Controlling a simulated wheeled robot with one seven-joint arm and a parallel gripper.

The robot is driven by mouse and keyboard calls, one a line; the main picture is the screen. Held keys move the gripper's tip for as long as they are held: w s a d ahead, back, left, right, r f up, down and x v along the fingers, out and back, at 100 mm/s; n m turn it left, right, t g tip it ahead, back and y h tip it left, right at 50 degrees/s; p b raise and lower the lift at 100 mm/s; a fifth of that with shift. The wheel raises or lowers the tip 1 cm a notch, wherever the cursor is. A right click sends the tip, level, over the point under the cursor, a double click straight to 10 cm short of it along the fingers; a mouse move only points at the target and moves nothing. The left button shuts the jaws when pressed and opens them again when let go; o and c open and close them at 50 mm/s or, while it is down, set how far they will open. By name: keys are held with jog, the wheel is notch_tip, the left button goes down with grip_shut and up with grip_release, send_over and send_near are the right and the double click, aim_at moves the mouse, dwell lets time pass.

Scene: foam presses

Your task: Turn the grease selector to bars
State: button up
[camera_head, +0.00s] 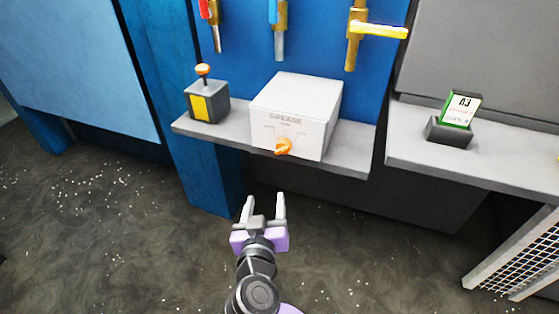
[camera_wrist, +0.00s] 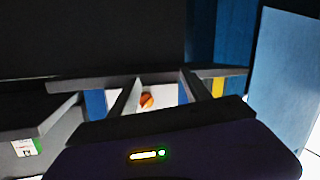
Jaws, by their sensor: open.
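The grease selector is a white box (camera_head: 296,106) on a grey shelf in the head view, with "GREASE" printed on its front. Its orange knob (camera_head: 283,146) sits low on the front face. Small labels surround the knob, too small to read, so I cannot tell its setting. My gripper (camera_head: 264,197) is open and empty, below and in front of the box, apart from the knob. In the wrist view, the orange knob (camera_wrist: 147,101) shows between the fingers of my gripper (camera_wrist: 160,78), beyond them.
A grey and yellow box with an orange-topped lever (camera_head: 208,100) stands left on the shelf (camera_head: 240,135). Valves with red, blue and yellow handles (camera_head: 378,30) hang above. A card in a dark holder (camera_head: 460,110) stands on the right shelf. The floor around my gripper is clear.

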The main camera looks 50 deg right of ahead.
aim_at(280, 151)
jog(key=w+d+r+m+g+h+b, duration=0.1)
jog(key=d+r+m+g+h, duration=0.25)
jog(key=r+m, duration=0.35)
jog(key=shift+n+h, duration=0.45)
jog(key=shift+n, duration=0.15)
jog(key=x, duration=0.7)
jog(key=shift+w+r, duration=0.25)
jog(key=shift+r, duration=0.05)
jog(key=shift+c, duration=0.5)
grip_shut()
